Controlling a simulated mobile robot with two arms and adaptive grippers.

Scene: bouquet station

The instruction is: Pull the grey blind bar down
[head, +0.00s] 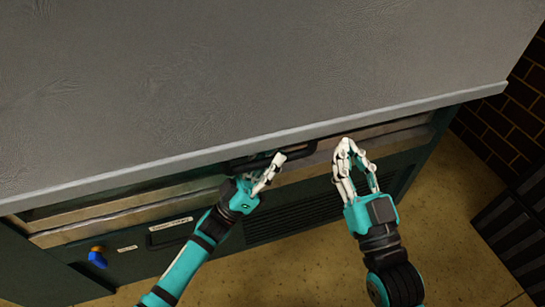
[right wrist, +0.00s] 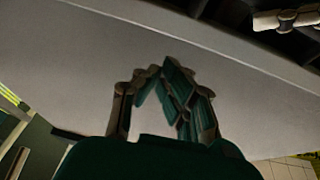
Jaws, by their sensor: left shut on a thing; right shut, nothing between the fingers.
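A dark grey bar (head: 300,150), which looks like the blind bar, runs just under the front edge of a broad grey panel (head: 230,70). My left gripper (head: 277,164) is at this bar, its pale fingers closed on it. The fingers and the panel's edge hide part of the bar. My right gripper (head: 348,148) is to the right of the bar, below the panel's edge, with its fingertips together and nothing between them. In the right wrist view the same gripper (right wrist: 153,72) shows its fingers meeting at the tips in front of a pale grey surface.
A green cabinet front with metal strips (head: 95,228) lies below the panel, with a vent grille (head: 300,212) and a blue knob (head: 97,258). A dark ribbed box (head: 515,225) stands at the right by a brick wall (head: 515,115). The tan floor (head: 450,240) is open between.

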